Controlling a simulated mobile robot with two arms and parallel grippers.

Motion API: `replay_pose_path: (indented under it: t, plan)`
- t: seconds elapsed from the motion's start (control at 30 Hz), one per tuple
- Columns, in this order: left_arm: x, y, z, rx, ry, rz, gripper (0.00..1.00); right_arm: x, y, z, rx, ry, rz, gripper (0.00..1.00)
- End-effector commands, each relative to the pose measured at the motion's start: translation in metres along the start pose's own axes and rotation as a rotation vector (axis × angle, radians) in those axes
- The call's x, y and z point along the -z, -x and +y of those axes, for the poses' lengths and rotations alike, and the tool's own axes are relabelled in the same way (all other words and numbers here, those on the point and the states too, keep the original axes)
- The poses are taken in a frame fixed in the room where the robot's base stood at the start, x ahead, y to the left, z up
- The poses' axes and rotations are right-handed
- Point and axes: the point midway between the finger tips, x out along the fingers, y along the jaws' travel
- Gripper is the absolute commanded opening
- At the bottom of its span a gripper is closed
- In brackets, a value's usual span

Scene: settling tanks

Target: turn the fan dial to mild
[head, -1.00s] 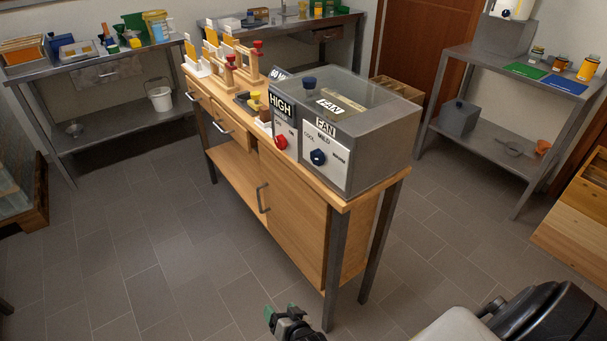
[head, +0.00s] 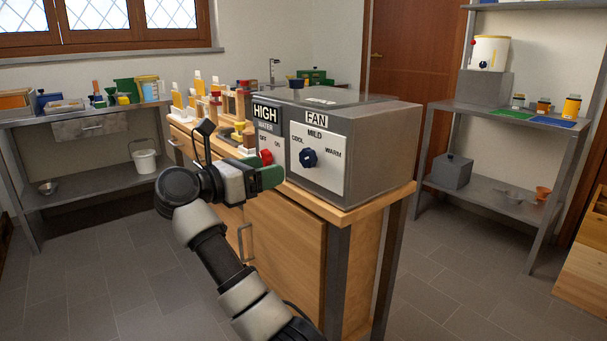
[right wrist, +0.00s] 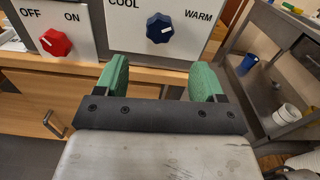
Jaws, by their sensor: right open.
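The fan dial (head: 308,158) is a dark blue knob on the white front panel (head: 334,176) of a grey box. COOL is at its left, MILD above and WARM at its right. It also shows in the right wrist view (right wrist: 160,29), with a short slanted white mark; I cannot tell surely which label it points to. My right gripper (head: 266,178) has green fingers and is left of and nearer than the dial. In the right wrist view my right gripper (right wrist: 169,82) is open and empty, its fingers apart below the dial, not touching it. My left gripper is out of view.
A red OFF/ON water knob (head: 266,157) sits left of the fan dial, also seen in the right wrist view (right wrist: 55,43). The box stands on a wooden cabinet (head: 285,240). A metal shelf (head: 490,200) stands at right, with open floor between.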

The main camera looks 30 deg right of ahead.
Motion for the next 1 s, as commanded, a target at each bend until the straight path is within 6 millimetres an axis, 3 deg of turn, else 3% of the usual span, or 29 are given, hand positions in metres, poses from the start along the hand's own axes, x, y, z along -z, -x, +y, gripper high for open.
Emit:
replay_pose_path:
  t: [0.5, 0.7, 0.97, 1.0]
  plan:
    - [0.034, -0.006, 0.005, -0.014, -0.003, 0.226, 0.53, -0.001, -0.088, 0.000, 0.004, 0.006, -0.007, 0.69]
    - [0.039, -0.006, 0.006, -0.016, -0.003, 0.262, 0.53, -0.001, -0.101, 0.000, 0.002, 0.007, -0.006, 0.69]
    - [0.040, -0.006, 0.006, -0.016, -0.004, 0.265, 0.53, -0.001, -0.101, 0.000, 0.001, 0.007, -0.005, 0.69]
    - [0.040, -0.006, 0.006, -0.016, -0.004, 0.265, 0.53, -0.001, -0.101, 0.000, 0.001, 0.007, -0.005, 0.63]
